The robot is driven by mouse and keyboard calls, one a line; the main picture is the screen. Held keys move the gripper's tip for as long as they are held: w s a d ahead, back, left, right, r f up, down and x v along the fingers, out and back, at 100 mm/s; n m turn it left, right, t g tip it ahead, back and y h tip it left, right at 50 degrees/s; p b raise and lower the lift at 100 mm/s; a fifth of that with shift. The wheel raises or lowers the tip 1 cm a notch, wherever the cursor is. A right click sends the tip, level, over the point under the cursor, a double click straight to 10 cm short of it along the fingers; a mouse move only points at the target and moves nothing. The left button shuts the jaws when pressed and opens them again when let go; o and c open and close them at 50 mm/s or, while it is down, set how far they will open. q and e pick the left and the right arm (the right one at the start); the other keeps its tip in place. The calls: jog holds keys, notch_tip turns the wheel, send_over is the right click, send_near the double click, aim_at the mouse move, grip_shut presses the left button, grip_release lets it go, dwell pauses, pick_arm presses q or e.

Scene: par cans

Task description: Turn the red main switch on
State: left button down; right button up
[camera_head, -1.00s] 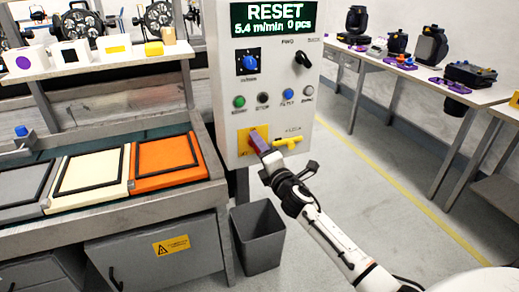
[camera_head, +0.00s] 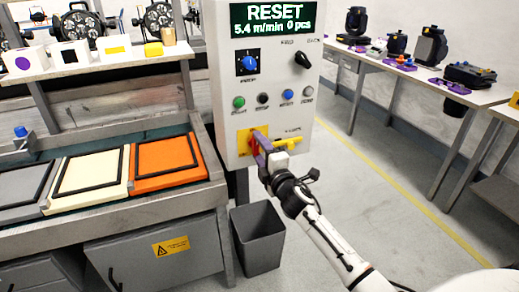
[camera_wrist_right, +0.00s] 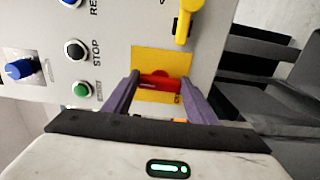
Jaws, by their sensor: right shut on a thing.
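The red main switch (camera_wrist_right: 158,79) is a red knob on a yellow plate (camera_wrist_right: 160,58) in the right wrist view. In the head view the yellow plate (camera_head: 243,142) is low on the grey control panel, and the red switch is mostly hidden by my fingers. My right gripper (camera_wrist_right: 160,84) has its two purple fingers on either side of the red switch, shut on it. In the head view my right gripper (camera_head: 259,143) reaches the panel from the lower right. My left gripper is not in view.
A yellow handle (camera_head: 287,144) sticks out just right of the switch. Buttons, a blue dial (camera_head: 249,64) and a display reading RESET (camera_head: 278,18) are above. A dark bin (camera_head: 259,238) stands below the panel. The floor to the right is clear.

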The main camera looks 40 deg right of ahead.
jog(key=shift+a+f, duration=0.1)
jog(key=o, duration=1.1)
jog(key=shift+c, duration=0.2)
jog(key=v, duration=1)
jog(key=shift+s, duration=0.2)
jog(key=s+a+f+m+g+y, duration=0.25)
jog(key=s+a+f, duration=0.25)
jog(key=f, duration=0.3)
jog(key=s+a+f+m+g+y, duration=0.1)
jog(key=s+a+f+m+g, duration=0.1)
jog(key=s+a+f+m, duration=0.45)
jog(key=s+a+f+m+g+y, duration=0.3)
jog(key=s+a+f+m+g, duration=0.1)
jog(key=s+a+f, duration=0.6)
jog(key=s+f, duration=0.2)
jog(key=s, duration=0.2)
jog(key=shift+s+a+f, duration=0.15)
jog(key=shift+s+f, duration=0.1)
jog(key=shift+s, duration=0.05)
